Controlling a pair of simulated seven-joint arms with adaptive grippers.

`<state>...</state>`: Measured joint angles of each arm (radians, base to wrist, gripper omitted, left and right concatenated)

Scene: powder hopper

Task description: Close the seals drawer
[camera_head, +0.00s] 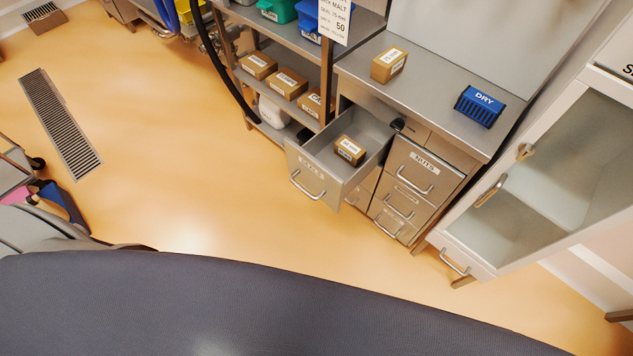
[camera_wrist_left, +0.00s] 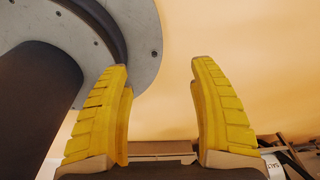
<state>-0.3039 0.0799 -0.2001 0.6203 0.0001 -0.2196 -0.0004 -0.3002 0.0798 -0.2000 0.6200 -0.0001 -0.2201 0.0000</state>
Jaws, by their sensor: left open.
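One drawer (camera_head: 319,176) of the steel cabinet is pulled well out in the head view. It has a bar handle (camera_head: 307,187), and the label on its front is too blurred to read for certain. A small brown box (camera_head: 350,150) with a white label lies inside it. The drawers beside it, one labelled NUTS (camera_head: 423,160), are shut. My left gripper (camera_wrist_left: 160,75) shows only in the left wrist view; its yellow fingers are wide apart with nothing between them. It does not show near the drawer. My right gripper is in neither view.
The steel worktop (camera_head: 432,89) above the drawers holds a brown box (camera_head: 388,65) and a blue DRY box (camera_head: 479,105). A shelf rack with boxes (camera_head: 287,83) stands left of the drawer. A glass-door cabinet (camera_head: 545,185) stands right. Floor (camera_head: 210,180) before the drawer is clear.

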